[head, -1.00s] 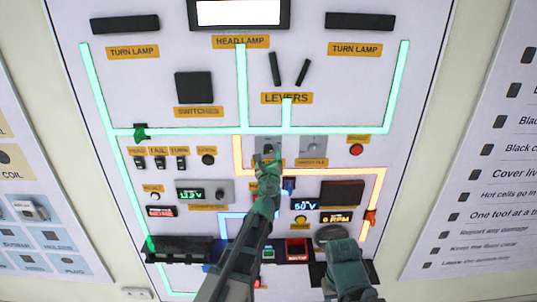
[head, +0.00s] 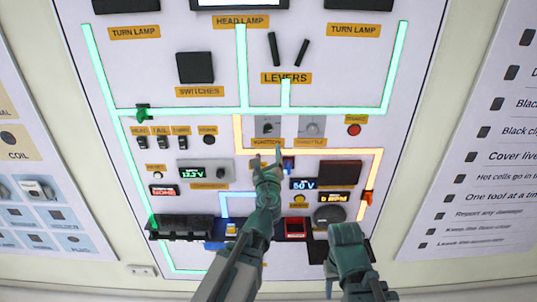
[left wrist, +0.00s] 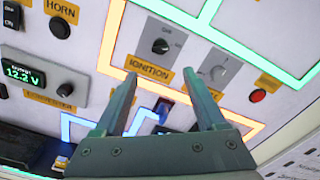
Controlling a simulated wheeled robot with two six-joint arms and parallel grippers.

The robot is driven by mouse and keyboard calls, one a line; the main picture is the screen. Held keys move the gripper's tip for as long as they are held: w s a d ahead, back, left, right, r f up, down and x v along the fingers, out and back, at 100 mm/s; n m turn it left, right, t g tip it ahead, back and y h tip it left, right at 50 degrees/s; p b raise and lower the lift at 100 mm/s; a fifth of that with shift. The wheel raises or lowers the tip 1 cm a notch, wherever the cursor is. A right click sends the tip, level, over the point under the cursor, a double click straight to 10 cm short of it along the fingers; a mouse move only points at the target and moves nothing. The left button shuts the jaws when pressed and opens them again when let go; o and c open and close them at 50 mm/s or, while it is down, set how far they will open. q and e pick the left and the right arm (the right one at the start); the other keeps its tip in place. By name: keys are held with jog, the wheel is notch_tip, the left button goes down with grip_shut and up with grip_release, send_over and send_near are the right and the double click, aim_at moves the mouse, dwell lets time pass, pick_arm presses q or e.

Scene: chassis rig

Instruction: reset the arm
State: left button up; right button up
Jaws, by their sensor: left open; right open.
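My left gripper (head: 267,157) is open and empty in front of the panel, just below the ignition knob (head: 268,127). In the left wrist view its two fingers (left wrist: 160,88) point up at the panel, with the ignition knob (left wrist: 160,46) beyond and between the tips, apart from them. The throttle knob (head: 312,127) is to the right of the ignition knob. My right gripper (head: 330,290) is low in the head view, its arm bent downward; it holds nothing that I can see, and its tips are partly cut off.
The upright panel (head: 350,80) carries switches, displays and glowing green, orange and blue lines. A red button (head: 354,130) is right of the throttle. A black tray (head: 180,227) juts out at lower left. A voltmeter display (head: 192,173) reads 12.2 V.

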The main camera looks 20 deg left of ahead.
pick_arm(q)
jog(key=s+d+f+n+g+y+b, duration=0.1)
jog(key=s+f+n+g+b, duration=0.3)
jog(key=f+n, duration=0.5)
jog(key=s+d+f+n+g+y+b, duration=0.1)
jog(key=s+f+n+g+b, duration=0.4)
jog(key=f, duration=0.7)
jog(key=s+d+f+n+g+h+b, duration=0.5)
jog(key=s+d+f+n+g, duration=0.3)
jog(key=s+d+f, duration=0.5)
jog(key=s+f+n+h, duration=0.1)
jog(key=s, duration=0.2)
jog(key=shift+s+f, duration=0.35)
jog(key=shift+f, duration=0.05)
